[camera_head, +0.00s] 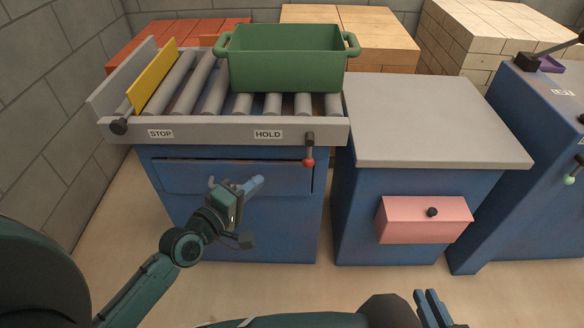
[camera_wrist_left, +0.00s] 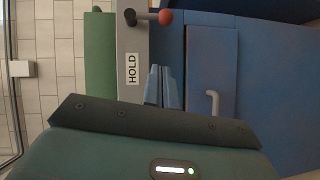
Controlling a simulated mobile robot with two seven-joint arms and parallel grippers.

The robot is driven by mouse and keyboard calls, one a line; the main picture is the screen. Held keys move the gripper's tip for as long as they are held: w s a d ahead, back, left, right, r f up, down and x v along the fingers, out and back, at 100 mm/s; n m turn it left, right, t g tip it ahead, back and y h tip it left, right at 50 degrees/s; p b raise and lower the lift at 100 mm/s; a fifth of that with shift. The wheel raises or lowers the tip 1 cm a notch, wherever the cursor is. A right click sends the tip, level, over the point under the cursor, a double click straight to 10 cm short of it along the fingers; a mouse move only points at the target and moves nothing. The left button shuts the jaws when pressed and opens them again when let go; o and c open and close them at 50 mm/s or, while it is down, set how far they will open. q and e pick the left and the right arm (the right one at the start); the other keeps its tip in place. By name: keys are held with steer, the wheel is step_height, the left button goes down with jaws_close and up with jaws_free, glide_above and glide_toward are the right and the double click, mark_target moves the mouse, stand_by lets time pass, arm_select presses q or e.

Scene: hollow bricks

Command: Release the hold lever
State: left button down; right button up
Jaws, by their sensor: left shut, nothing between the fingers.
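The hold lever (camera_head: 309,150) has a dark pivot and shaft with a red knob. It hangs down on the front rail of the roller conveyor (camera_head: 205,130), right of the HOLD label (camera_head: 268,134). In the left wrist view the hold lever (camera_wrist_left: 150,17) shows at the top, its red knob to the right. My left gripper (camera_head: 257,183) is in front of the blue panel, below and left of the knob and apart from it. In the wrist view its fingers (camera_wrist_left: 162,72) are together and empty. My right gripper (camera_head: 433,300) is at the bottom edge, only partly visible.
A green bin (camera_head: 287,60) stands on the rollers. A yellow stop plate (camera_head: 152,75) is at the left, by the STOP label. A grey-topped blue cabinet with a pink drawer (camera_head: 410,218) stands right of the conveyor. A pale handle (camera_wrist_left: 212,102) projects from the blue panel beside my left gripper.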

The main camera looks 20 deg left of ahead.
mark_target(309, 152)
arm_select(q)
steer(key=w+d+f+b, duration=0.1)
steer(key=w+d, duration=0.4)
steer(key=w, duration=0.4)
steer(key=shift+d+f, duration=0.35)
steer(key=shift+d, duration=0.05)
steer(key=shift+w+b, duration=0.1)
steer(key=shift+b, duration=0.2)
